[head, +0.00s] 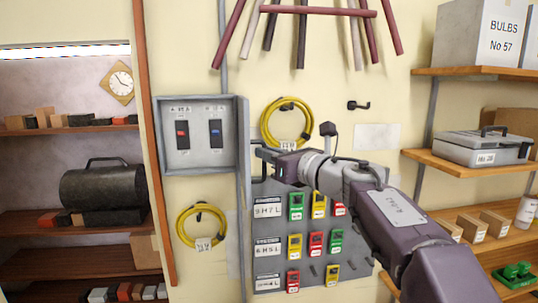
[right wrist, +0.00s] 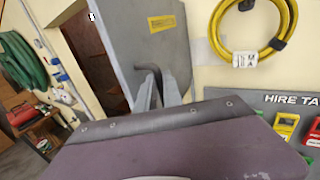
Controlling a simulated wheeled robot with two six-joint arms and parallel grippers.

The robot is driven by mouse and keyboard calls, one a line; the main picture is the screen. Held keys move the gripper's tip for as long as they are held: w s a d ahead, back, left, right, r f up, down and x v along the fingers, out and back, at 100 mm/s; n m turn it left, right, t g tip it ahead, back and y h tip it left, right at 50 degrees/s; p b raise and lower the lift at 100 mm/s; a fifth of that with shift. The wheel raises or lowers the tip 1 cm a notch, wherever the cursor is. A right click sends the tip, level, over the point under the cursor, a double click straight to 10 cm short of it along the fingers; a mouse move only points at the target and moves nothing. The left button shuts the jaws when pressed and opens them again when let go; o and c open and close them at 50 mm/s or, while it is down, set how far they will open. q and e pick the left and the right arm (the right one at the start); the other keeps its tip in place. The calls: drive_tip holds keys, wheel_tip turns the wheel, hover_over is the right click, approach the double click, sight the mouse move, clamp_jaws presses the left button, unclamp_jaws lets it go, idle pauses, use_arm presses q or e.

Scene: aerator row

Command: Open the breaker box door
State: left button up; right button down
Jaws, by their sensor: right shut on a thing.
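The grey breaker box (head: 170,163) is on the wall at the left of the head view. Its front is uncovered, showing a red switch (head: 182,133) and a blue switch (head: 214,132). Its grey door (head: 243,135) stands swung out at the box's right side, seen nearly edge-on. In the right wrist view the door (right wrist: 125,45) carries a yellow label and a dark bent handle (right wrist: 153,69). My right gripper (head: 264,164) is at the door; its fingers (right wrist: 158,92) are shut on the handle. My left gripper is not in view.
A board of colored tags (head: 275,225) hangs behind my right arm. Yellow cable coils (head: 285,103) hang on the wall above it and to its left (head: 182,226). Shelves (head: 465,165) with boxes stand at right. A shelved alcove (head: 70,185) opens at left.

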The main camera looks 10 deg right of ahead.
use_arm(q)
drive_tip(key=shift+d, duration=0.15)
use_arm(e)
drive_tip(key=shift+w+d, duration=0.1)
drive_tip(key=shift+d, duration=0.15)
